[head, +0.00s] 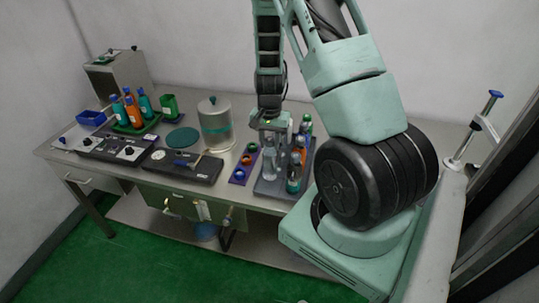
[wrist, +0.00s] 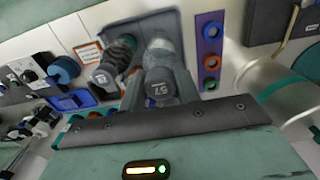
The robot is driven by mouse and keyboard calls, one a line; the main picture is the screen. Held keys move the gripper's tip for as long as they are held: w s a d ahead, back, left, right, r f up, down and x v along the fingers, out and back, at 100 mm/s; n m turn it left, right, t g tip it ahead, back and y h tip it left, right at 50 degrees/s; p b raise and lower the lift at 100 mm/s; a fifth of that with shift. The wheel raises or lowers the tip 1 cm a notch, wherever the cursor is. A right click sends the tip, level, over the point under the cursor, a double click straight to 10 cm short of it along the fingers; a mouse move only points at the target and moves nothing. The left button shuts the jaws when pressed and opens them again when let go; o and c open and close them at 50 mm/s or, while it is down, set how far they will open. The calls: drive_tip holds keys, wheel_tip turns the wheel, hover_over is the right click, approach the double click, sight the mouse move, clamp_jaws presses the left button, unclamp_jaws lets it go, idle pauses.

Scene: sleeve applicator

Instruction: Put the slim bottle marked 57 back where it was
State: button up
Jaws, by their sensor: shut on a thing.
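The slim grey bottle marked 57 (wrist: 157,82) stands out in the middle of the wrist view, its numbered end towards the camera. My gripper (head: 270,123) is shut on it; the fingertips are hard to make out in both views. In the head view my gripper is over the left part of a dark grey tray (head: 268,188). This tray also shows behind the bottle in the wrist view (wrist: 118,30). A second grey bottle (wrist: 106,72) with an unclear mark is just left of bottle 57. I cannot tell whether bottle 57 touches the tray.
Several coloured bottles (head: 295,172) stand on the tray's right side, close to my gripper. A purple strip with coloured rings (head: 243,164) lies left of the tray. Further left are a clear cylinder (head: 216,127), a dark board (head: 180,168) and a green bottle rack (head: 134,122).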

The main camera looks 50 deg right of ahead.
sight(269, 152)
drive_tip(key=shift+f+p, duration=0.6)
drive_tip(key=shift+f, duration=1.7)
drive_tip(key=o, duration=0.9)
drive_tip(key=shift+o, duration=0.2)
